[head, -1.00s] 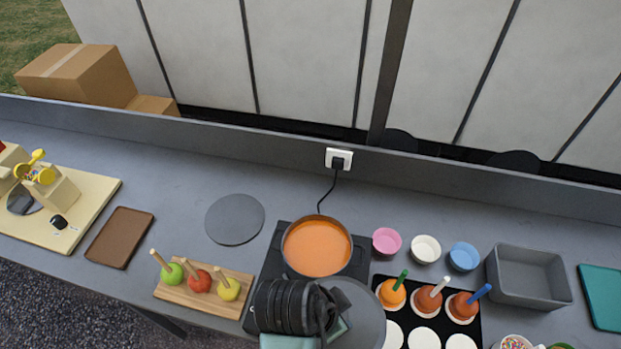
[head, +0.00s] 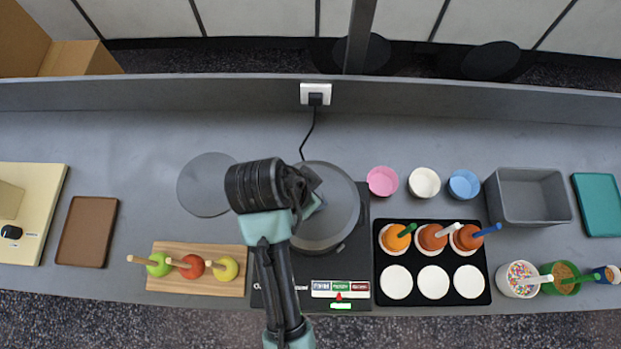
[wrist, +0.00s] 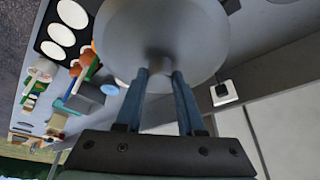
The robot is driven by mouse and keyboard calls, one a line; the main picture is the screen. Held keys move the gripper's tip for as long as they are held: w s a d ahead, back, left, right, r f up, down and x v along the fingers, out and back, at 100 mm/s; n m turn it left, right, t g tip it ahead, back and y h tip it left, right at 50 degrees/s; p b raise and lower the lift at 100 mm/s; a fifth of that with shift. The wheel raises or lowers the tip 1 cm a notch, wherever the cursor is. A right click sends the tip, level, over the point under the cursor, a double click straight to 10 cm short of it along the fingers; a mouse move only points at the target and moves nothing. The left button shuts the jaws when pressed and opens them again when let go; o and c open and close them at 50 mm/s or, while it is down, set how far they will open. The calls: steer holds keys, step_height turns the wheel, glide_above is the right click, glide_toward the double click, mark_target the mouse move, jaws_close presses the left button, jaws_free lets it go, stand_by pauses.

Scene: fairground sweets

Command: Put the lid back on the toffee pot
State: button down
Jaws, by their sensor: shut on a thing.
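My gripper (wrist: 158,80) is shut on the knob of a round grey lid; the wrist view shows the lid (wrist: 195,35) as a wide disc beyond the fingers. In the head view the lid (head: 338,212) lies over the place of the toffee pot on the black hotplate (head: 362,262). The pot and its orange toffee are hidden under the lid. I cannot tell whether the lid touches the pot's rim or hangs just above it. My wrist covers the lid's left part in the head view.
A flat grey disc (head: 196,190) lies left of the hotplate. Apples on a wooden board (head: 205,284) stand front left. A black tray (head: 454,290) with dipped apples is at right, with small cups (head: 424,183) and a grey bin (head: 528,212) behind. A cord runs to the socket (head: 315,94).

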step_height(320, 180, down, 3)
steer(key=shift+w+r+b, duration=0.1)
steer(key=shift+w+b, duration=0.05)
steer(key=shift+b, duration=1.1)
steer(key=shift+f+b, duration=0.8)
steer(key=shift+f, duration=0.55)
steer(key=shift+p, duration=0.55)
steer(key=shift+f+p, duration=0.1)
steer(key=shift+p, duration=0.35)
stand_by(0.5)
jaws_free()
stand_by(0.5)
